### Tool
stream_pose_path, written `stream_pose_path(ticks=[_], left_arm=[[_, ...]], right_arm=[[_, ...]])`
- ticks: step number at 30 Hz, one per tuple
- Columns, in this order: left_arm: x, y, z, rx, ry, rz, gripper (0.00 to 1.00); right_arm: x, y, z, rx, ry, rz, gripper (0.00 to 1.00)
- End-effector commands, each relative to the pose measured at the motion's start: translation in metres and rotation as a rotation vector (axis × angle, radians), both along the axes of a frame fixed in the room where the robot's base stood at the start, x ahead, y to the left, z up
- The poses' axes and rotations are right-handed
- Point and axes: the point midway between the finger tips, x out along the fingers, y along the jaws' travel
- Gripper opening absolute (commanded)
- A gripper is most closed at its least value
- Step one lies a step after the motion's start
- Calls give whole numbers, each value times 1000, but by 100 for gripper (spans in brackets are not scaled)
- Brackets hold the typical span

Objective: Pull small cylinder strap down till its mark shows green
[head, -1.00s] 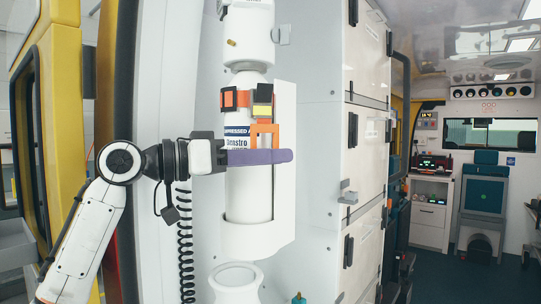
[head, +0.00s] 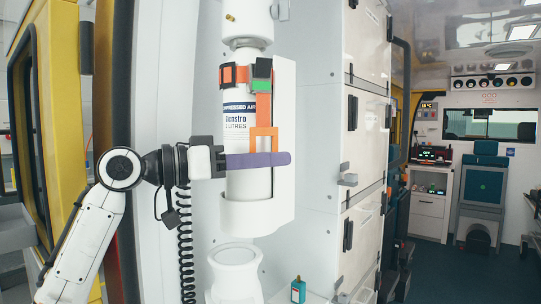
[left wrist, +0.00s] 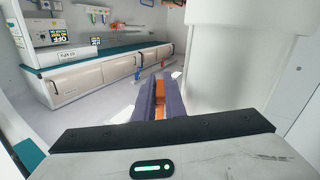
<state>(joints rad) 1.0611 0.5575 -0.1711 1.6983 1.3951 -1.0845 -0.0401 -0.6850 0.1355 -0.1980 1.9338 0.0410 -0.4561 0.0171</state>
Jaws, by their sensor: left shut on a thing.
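The small white cylinder (head: 237,180) stands upright in its wall bracket (head: 284,200) in the head view. An orange strap (head: 243,74) wraps its upper part and runs to a dark buckle (head: 262,68). The mark (head: 262,86) under the buckle shows green. The strap's orange tail (head: 264,106) hangs down from there and ends in a square loop (head: 264,132). My left gripper (head: 280,159) has its purple fingers across the loop's lower part and is shut on it. Orange shows between the fingers in the left wrist view (left wrist: 160,98). My right gripper is out of view.
Another white cylinder-shaped part (head: 246,20) sits above, and a white round holder (head: 236,270) is below. A black coiled cord (head: 185,245) hangs left of the bracket. White cabinets (head: 365,130) stand close on the right. A small teal bottle (head: 298,290) is at the bottom.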

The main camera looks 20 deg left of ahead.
Motion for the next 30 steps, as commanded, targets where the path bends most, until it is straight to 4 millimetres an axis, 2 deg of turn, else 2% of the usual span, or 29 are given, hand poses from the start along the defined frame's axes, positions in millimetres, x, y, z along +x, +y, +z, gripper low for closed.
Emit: stream_pose_path(ticks=[3,4,5,15,19,30], left_arm=[[1,-1,-4,2,12,-2,0],[1,-1,-4,2,12,-2,15],[1,-1,-4,3,13,-2,17],[-2,3,-2,2,7,0,17],[-13,16,-4,4,6,2,17],[-58,67,-5,3,9,1,17]], right_arm=[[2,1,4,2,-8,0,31],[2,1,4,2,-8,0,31],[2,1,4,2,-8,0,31],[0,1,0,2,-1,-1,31],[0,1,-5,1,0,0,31],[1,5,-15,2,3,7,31]])
